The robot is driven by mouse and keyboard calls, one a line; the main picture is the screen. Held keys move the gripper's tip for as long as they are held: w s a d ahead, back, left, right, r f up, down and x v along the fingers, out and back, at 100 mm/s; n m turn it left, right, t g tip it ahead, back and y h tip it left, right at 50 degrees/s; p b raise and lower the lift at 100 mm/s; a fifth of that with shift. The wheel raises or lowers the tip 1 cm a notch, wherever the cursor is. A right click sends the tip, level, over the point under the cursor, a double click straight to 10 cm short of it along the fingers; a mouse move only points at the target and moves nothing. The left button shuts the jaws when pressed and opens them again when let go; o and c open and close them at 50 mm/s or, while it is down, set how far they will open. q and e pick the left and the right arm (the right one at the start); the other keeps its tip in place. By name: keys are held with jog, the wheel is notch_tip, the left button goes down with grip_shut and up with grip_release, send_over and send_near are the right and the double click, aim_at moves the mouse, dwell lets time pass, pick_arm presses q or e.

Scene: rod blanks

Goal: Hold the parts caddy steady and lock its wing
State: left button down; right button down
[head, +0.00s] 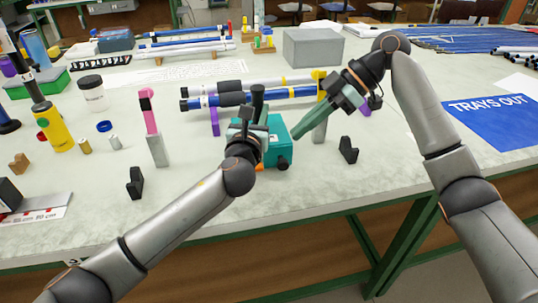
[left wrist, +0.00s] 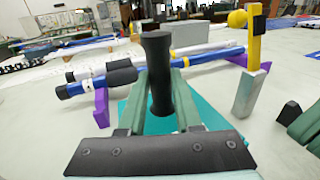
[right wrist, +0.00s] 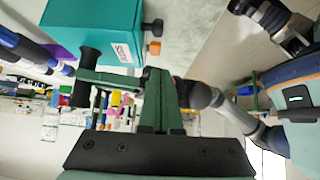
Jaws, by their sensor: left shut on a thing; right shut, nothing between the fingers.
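The parts caddy is a teal box (head: 283,136) near the table's front edge, partly hidden by my left arm. A black upright handle (left wrist: 158,72) rises from it. My left gripper (left wrist: 158,88) is shut around that handle. A black knob (head: 282,163) and an orange piece (head: 259,167) show low on the caddy's front; the right wrist view also shows the knob (right wrist: 152,26) and the orange piece (right wrist: 154,47). My right gripper (head: 298,135) is shut and empty, its tips close to the caddy's right side. I cannot tell which part is the wing.
Blue and white rods (head: 262,92) lie on purple supports behind the caddy. A grey block with a pink top (head: 158,148) stands left. Black stands (head: 135,183) (head: 348,150) flank the caddy. A blue "TRAYS OUT" mat (head: 495,125) lies at the right.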

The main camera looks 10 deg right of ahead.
jog(key=x, duration=0.9)
jog(key=shift+a+f, duration=0.15)
jog(key=shift+a, duration=0.1)
jog(key=shift+d+f+y, duration=0.3)
jog(key=shift+f+y, duration=0.15)
jog(key=shift+y, duration=0.55)
jog(key=y, duration=0.2)
jog(key=shift+d+f+y, duration=0.3)
jog(key=shift+f, duration=0.05)
jog(key=shift+r, duration=0.15)
jog(key=shift+d+r, duration=0.1)
jog(key=shift+r, duration=0.7)
jog(key=r+v, duration=0.1)
jog(key=v, duration=0.8)
jog(key=shift+r, duration=0.2)
